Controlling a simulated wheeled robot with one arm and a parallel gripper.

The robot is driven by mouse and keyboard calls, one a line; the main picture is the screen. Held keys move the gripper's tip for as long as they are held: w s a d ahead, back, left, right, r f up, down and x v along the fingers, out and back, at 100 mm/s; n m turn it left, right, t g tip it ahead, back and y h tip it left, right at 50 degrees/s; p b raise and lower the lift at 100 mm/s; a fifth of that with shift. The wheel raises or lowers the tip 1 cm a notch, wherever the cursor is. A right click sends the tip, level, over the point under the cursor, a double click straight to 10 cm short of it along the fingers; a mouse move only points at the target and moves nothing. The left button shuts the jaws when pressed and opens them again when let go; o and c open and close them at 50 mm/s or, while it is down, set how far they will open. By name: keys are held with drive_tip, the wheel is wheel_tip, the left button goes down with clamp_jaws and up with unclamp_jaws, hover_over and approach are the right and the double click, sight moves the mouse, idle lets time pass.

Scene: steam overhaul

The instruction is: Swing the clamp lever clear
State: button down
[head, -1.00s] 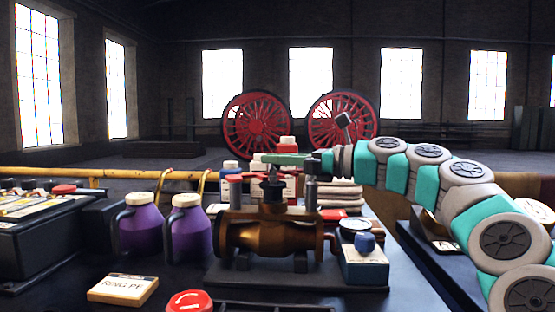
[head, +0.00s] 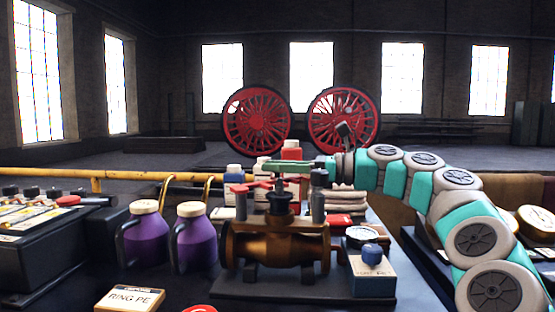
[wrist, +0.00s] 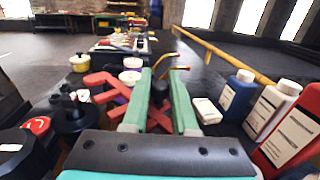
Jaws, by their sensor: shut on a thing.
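The clamp lever is a red, crossed handle (wrist: 107,82) with a dark knob (wrist: 157,88) between my fingers in the wrist view. In the head view its red arms (head: 245,187) stick out to the left above the bronze valve body (head: 275,243). My gripper (head: 272,165) reaches in from the right, over the top of the valve. Its two green fingers also show in the wrist view (wrist: 158,76), shut on the lever's knob. The fingers partly cover the red arms, and the exact contact is hidden.
Two purple jugs (head: 143,235) stand left of the valve. A gauge (head: 362,236) and a blue-capped box (head: 372,272) stand to its right. A yellow rail (head: 70,174) runs behind.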

drive_tip(key=c, duration=0.7)
unclamp_jaws()
drive_tip(key=shift+d, duration=0.15)
drive_tip(key=shift+s+d, duration=0.2)
drive_tip(key=shift+d, duration=1.05)
drive_tip(key=shift+s+d, duration=0.2)
drive_tip(key=shift+d, duration=1.05)
drive_tip(key=shift+s+d, duration=0.2)
drive_tip(key=shift+d, duration=1.05)
